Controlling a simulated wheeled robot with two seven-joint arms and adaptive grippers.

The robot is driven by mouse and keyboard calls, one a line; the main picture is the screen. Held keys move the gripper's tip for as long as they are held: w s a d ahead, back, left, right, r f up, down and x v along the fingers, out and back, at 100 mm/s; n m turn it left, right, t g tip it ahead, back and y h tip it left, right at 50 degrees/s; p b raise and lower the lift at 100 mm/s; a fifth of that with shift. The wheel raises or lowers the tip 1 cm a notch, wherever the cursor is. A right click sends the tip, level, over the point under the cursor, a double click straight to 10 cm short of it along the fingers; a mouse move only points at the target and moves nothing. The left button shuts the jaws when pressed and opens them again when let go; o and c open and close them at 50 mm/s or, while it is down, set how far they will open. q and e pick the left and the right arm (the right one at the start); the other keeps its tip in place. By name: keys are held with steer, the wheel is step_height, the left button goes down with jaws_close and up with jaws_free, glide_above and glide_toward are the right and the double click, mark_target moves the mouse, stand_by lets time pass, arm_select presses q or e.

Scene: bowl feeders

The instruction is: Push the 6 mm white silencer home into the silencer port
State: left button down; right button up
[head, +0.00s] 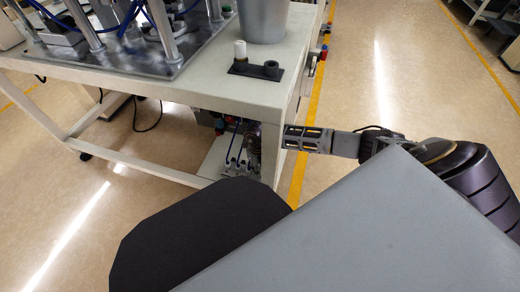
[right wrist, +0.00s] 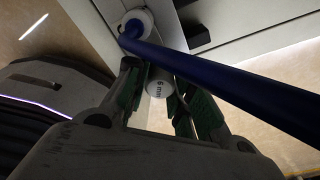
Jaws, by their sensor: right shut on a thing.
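The white silencer (right wrist: 161,84), marked "6 mm", is between the green-padded fingers of my right gripper (right wrist: 157,92) in the right wrist view, and the gripper is shut on it. In the head view my right gripper (head: 268,138) reaches in from the right, under the table top beside the table leg. The silencer cannot be made out there. The silencer port is not clearly seen, so I cannot tell whether the silencer touches it. My left gripper is not in view.
A blue tube (right wrist: 220,70) crosses close in front of the right fingers, from a white round fitting (right wrist: 137,20). Valve gear with blue tubes (head: 233,158) sits below the table (head: 200,88). On top stand a dark holder (head: 255,71) with a white-topped piece (head: 240,50) and a grey bowl (head: 263,22).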

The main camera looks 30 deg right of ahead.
steer(key=shift+f+b, duration=0.45)
steer(key=shift+f, duration=0.55)
stand_by(1.0)
steer(key=o, duration=0.6)
steer(key=shift+o, duration=0.2)
steer(key=shift+r, duration=0.25)
steer(key=shift+w+r+p, duration=0.2)
steer(key=shift+r+p, duration=1.05)
steer(key=shift+r, duration=0.15)
steer(key=shift+w+r+p, duration=0.15)
steer(key=shift+r+p, duration=1.1)
steer(key=shift+r, duration=0.15)
steer(key=o, duration=0.6)
steer(key=shift+c, duration=0.2)
